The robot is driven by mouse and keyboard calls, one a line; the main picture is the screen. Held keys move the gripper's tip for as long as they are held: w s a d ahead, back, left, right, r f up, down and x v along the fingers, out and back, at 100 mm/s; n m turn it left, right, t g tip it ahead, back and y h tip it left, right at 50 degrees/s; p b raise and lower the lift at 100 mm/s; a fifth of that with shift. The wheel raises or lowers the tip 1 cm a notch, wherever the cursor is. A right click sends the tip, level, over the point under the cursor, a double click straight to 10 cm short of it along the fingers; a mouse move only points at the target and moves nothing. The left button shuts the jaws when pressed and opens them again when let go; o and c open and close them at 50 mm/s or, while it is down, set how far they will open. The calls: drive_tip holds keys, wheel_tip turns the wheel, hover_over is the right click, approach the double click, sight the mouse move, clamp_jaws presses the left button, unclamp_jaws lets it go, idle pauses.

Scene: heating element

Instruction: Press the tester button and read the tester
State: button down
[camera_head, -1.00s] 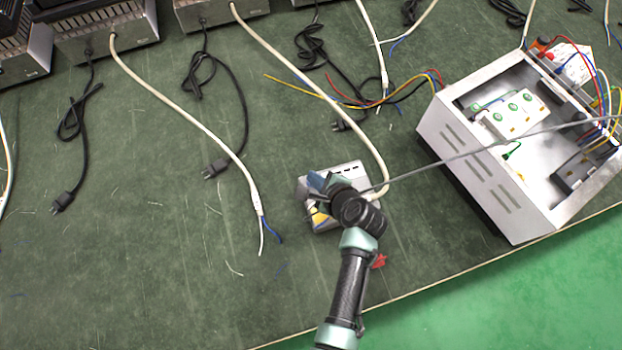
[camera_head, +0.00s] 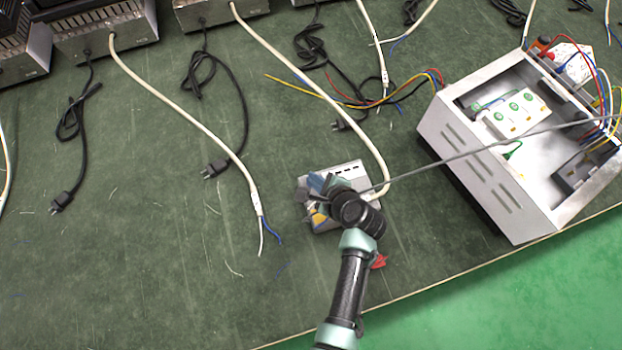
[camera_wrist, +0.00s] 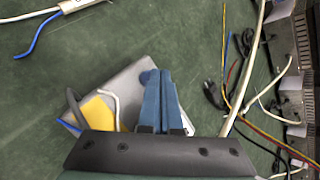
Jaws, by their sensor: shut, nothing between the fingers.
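The tester is a grey box (camera_head: 349,170) on the green table, partly hidden under my arm in the head view. In the wrist view its grey top (camera_wrist: 122,83) shows, with a yellow part (camera_wrist: 98,112) on its left side and white and blue wire ends beside it. My gripper (camera_wrist: 152,76) is shut and empty, its blue fingers together over the tester's upper edge. In the head view my gripper (camera_head: 318,184) is over the tester's left part. I cannot tell whether the fingertips touch it. The button and any reading are hidden or too small to make out.
An open metal box (camera_head: 480,160) with sockets and coloured wires stands to the right. A cream cable (camera_head: 310,90) runs down to the tester, and a grey cable crosses to the metal box. Black plugs (camera_head: 215,169) lie left. A red piece (camera_head: 379,262) lies near the table's front edge.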

drive_tip(key=shift+f, duration=0.4)
idle(0.5)
drive_tip(key=shift+r, duration=0.15)
drive_tip(key=shift+r+p, duration=0.75)
wheel_tip(320, 180, up, 5)
drive_tip(key=p, duration=0.5)
idle(0.7)
